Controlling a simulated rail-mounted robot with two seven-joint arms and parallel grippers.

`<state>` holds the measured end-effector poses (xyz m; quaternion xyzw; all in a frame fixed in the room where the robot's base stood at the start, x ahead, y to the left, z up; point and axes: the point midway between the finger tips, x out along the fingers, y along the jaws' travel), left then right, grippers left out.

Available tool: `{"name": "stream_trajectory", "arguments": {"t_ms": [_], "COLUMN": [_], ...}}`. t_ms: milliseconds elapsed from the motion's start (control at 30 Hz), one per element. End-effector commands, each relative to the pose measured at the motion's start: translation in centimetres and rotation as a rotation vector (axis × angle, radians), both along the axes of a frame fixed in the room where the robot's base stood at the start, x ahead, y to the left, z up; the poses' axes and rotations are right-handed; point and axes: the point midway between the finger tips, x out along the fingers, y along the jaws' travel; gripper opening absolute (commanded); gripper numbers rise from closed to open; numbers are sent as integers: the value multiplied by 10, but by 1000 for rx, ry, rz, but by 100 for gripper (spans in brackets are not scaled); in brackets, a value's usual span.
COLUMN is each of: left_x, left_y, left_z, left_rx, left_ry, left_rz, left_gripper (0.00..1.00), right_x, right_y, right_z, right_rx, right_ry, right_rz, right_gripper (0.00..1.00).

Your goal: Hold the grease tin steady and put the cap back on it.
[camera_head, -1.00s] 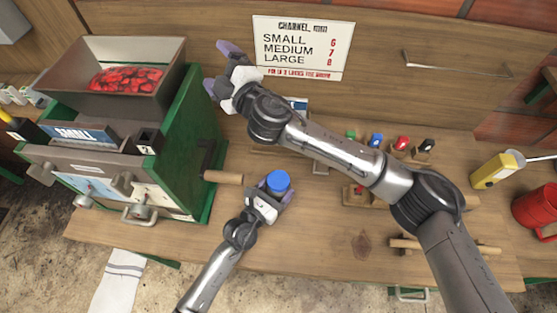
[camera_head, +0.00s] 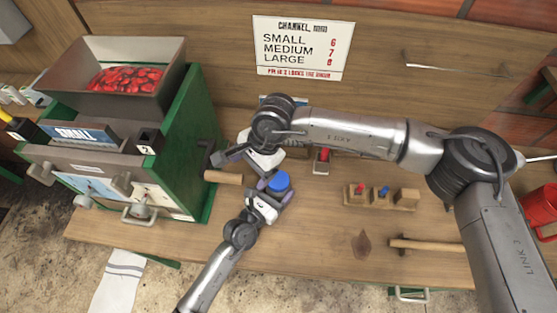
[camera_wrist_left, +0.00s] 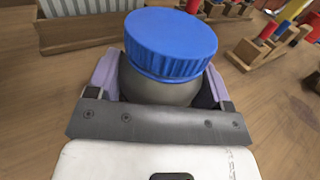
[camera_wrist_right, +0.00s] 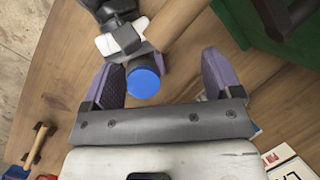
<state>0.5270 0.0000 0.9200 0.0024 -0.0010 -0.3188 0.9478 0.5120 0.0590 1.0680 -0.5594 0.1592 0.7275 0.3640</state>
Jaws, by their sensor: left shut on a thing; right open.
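The grease tin (camera_wrist_left: 160,88) is a dull grey body under a ribbed blue cap (camera_wrist_left: 170,42) in the left wrist view. The cap covers the tin's top; I cannot tell how firmly it is seated. My left gripper (camera_head: 268,195) is shut on the tin's body and holds it upright near the bench. The blue cap also shows in the head view (camera_head: 278,182). My right gripper (camera_wrist_right: 163,65) is open and empty just above. In the right wrist view the cap (camera_wrist_right: 143,83) lies between its fingers, closer to the left one.
A green pulper (camera_head: 190,150) with a hopper of red cherries stands at the left; its wooden crank handle (camera_head: 223,177) reaches close to the tin. Wooden blocks with coloured pegs (camera_head: 383,196) and a wooden-handled tool (camera_head: 430,246) lie to the right. The front of the bench is mostly clear.

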Motion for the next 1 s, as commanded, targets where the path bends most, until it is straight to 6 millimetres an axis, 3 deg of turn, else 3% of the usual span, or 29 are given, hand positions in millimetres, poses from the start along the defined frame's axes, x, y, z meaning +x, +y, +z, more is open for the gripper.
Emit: {"name": "stream_trajectory", "arguments": {"t_ms": [100,333,800,1000], "left_x": [0,0,0,0], "left_y": [0,0,0,0], "left_z": [-2,-2,-2,-2], "left_rx": [3,3,3,3], "left_ry": [2,2,2,2], "left_rz": [0,0,0,0], "left_gripper": [7,7,7,7], "right_x": [9,19,20,20], "right_y": [-28,-59,-63,-63], "right_z": [-7,-11,-12,-29], "right_rx": [-154,-317,-344,-344], "right_ry": [-84,-150,-159,-156], "right_rz": [117,233,251,251], "right_gripper": [84,84,84,84]}}
